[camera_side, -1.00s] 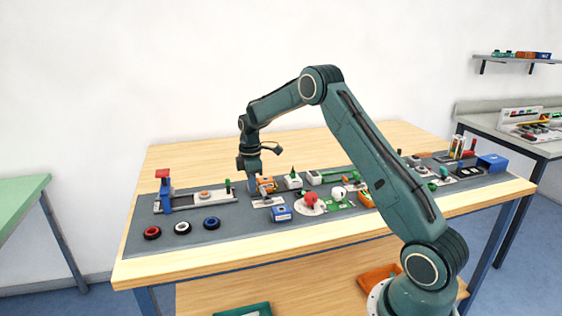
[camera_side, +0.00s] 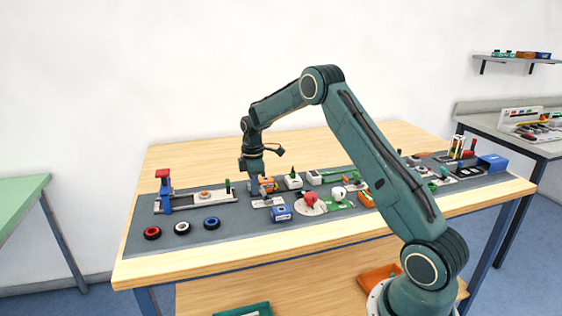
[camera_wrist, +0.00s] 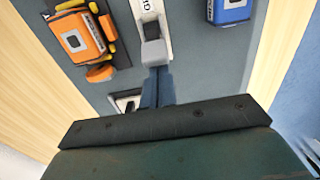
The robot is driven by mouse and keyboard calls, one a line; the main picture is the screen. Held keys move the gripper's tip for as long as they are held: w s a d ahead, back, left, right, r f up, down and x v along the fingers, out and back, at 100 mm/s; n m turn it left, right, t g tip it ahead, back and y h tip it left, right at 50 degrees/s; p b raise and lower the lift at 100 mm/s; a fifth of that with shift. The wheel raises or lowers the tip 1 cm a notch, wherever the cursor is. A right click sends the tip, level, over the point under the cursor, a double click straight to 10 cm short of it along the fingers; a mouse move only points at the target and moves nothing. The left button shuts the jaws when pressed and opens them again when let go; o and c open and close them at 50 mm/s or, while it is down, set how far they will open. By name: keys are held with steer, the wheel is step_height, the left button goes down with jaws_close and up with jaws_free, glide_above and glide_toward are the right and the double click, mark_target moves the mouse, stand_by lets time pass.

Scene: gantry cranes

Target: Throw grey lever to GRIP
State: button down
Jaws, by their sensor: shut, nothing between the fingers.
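The grey lever (camera_wrist: 153,52) shows in the wrist view as a light grey block on a white label plate (camera_wrist: 147,10). Black letters are partly cut off at the top edge of that view; I cannot read GRIP there. My gripper (camera_wrist: 157,84) is shut and empty, its blue-grey fingertips right beside the near end of the lever. I cannot tell whether they touch it. In the side view my gripper (camera_side: 258,192) points down over a small white plate (camera_side: 268,203) on the grey mat, where the lever is too small to make out.
An orange device (camera_wrist: 83,38) with yellow parts stands left of the lever in the wrist view, and a blue box (camera_wrist: 230,10) stands to the right. In the side view, several rings, including a red ring (camera_side: 152,233), lie on the left of the mat.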

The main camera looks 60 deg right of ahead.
steer(key=shift+s+d, duration=0.45)
steer(key=shift+d, duration=0.05)
steer(key=shift+s+d, duration=0.2)
steer(key=shift+s, duration=0.05)
steer(key=shift+s+d, duration=0.25)
steer(key=shift+d, duration=0.05)
steer(key=shift+s+d, duration=0.2)
steer(key=shift+w+a, duration=0.4)
steer(key=shift+r, duration=0.15)
